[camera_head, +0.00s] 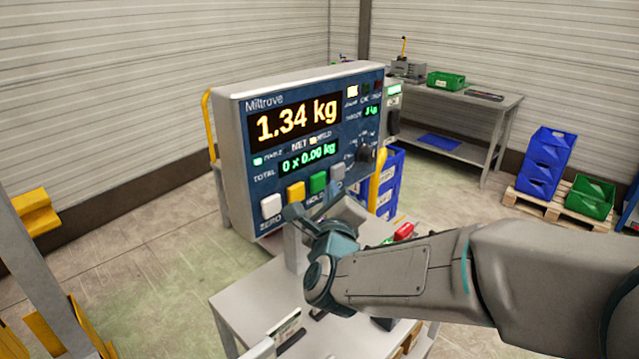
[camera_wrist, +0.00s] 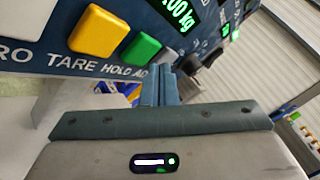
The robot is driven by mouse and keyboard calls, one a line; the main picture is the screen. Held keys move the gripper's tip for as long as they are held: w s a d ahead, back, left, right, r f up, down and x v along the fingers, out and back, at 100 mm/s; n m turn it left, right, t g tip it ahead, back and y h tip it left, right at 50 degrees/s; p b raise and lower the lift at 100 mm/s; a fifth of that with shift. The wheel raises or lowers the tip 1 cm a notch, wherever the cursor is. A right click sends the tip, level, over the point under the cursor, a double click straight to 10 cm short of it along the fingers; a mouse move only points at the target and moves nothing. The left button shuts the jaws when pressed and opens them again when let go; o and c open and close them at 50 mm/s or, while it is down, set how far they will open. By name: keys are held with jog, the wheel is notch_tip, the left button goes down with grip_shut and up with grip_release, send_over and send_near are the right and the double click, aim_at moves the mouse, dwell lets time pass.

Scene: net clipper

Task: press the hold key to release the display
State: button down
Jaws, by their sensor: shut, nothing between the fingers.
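The weighing indicator (camera_head: 225,130) has a blue front panel with an amber reading of 1.34 kg. An amber lamp (camera_head: 313,140) is lit above the total line. The green hold key (camera_head: 318,182) sits between a yellow key (camera_head: 296,190) and a grey key (camera_head: 337,172). In the wrist view the green hold key (camera_wrist: 142,50) stands above its HOLD label. My gripper (camera_head: 328,206) is shut and empty at the panel's lower edge. In the wrist view its fingertips (camera_wrist: 164,72) are just right of and below the green key. Contact with the panel cannot be told.
A white key (camera_head: 270,206) is at the panel's left. A dark knob (camera_head: 366,154) is at the right. A grey table (camera_head: 245,300) is below, with a red object (camera_head: 404,231) near my arm. A workbench (camera_head: 490,105) and blue bins (camera_head: 545,160) stand behind.

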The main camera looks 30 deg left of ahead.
jog(key=shift+a+b, duration=0.15)
jog(key=shift+b, duration=0.2)
jog(key=shift+w+a, duration=0.1)
jog(key=shift+a, duration=0.15)
dwell(0.3)
jog(key=shift+w+a+b, duration=0.1)
jog(key=shift+a+b, duration=0.25)
jog(key=shift+b, duration=0.3)
dwell(0.4)
jog(key=shift+d, duration=0.1)
jog(key=shift+s+d+b, duration=0.25)
jog(key=shift+d+b, duration=0.25)
jog(key=shift+d, duration=0.15)
jog(key=shift+s+d+b, duration=0.25)
jog(key=shift+d, duration=0.55)
jog(key=shift+s+d+b, duration=0.2)
jog(key=shift+d+b, duration=0.1)
jog(key=shift+d, duration=0.55)
jog(key=shift+s+d+b, duration=0.25)
jog(key=shift+d, duration=0.55)
